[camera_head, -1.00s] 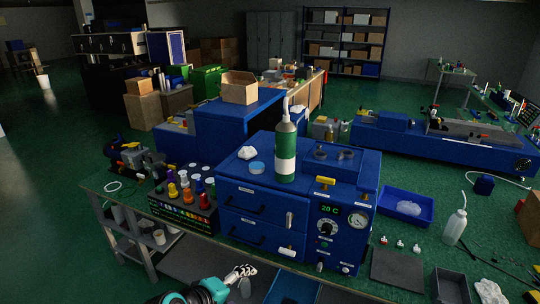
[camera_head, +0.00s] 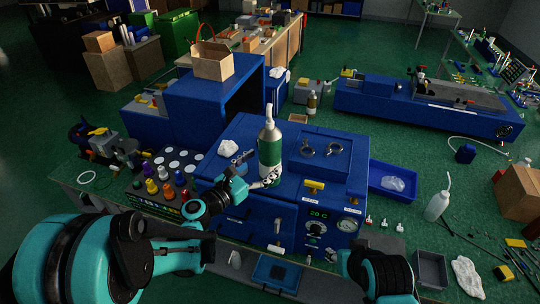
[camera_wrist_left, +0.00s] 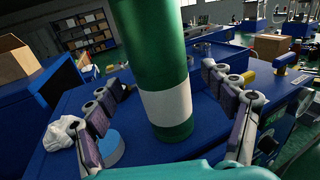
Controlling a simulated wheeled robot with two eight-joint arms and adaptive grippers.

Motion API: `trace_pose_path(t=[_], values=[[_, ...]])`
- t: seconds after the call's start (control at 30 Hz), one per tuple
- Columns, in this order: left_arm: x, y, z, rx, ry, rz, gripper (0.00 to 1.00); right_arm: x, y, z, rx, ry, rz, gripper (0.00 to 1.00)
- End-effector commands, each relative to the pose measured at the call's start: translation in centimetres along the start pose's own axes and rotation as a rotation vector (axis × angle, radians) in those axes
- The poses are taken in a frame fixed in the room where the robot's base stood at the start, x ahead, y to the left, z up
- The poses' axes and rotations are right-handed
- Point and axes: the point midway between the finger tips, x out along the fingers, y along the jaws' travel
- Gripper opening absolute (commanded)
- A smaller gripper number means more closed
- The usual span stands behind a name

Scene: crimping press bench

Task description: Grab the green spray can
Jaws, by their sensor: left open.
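The green spray can (camera_head: 270,152) with a white band and pale nozzle stands upright on top of the blue press machine. My left gripper (camera_head: 266,181) is at the can's lower left side in the head view. In the left wrist view the can (camera_wrist_left: 155,50) stands between the two spread fingers of my left gripper (camera_wrist_left: 165,85). Gaps show on both sides, so the fingers are around it without closing on it. My right arm shows at the lower right of the head view; its gripper (camera_head: 337,259) is small and dark there, and its finger state is unclear.
A crumpled white cloth (camera_head: 228,147) and a blue disc (camera_wrist_left: 112,148) lie on the machine top near the can. A rack of coloured bottles (camera_head: 160,190) stands left of the machine. A blue tray (camera_head: 393,181) and white squeeze bottle (camera_head: 438,202) are to the right.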

Motion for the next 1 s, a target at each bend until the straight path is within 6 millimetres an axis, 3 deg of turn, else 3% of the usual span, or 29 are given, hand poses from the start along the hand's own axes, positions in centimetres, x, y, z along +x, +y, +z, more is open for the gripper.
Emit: trace_pose_path(t=[0.2,0.43,0.6,0.7,1.0], values=[[3.3,-0.1,0.1,0.001,0.0,-0.002,0.82,-0.1,0.0,-0.1,0.0,0.0,0.0,0.4],[3.5,-0.1,0.1,0.002,0.001,0.0,0.82,-0.1,0.0,-0.1,0.0,0.0,0.0,0.4],[3.5,-0.1,0.1,0.002,0.001,0.0,0.37,-0.1,0.0,-0.1,0.0,0.0,0.0,0.4],[3.5,-0.1,0.1,0.002,0.001,0.0,0.17,-0.1,0.0,-0.1,0.0,0.0,0.0,0.4],[3.5,-0.1,0.3,0.002,0.0,-0.001,0.16,-0.1,0.0,-0.1,0.0,0.0,0.0,0.4]])
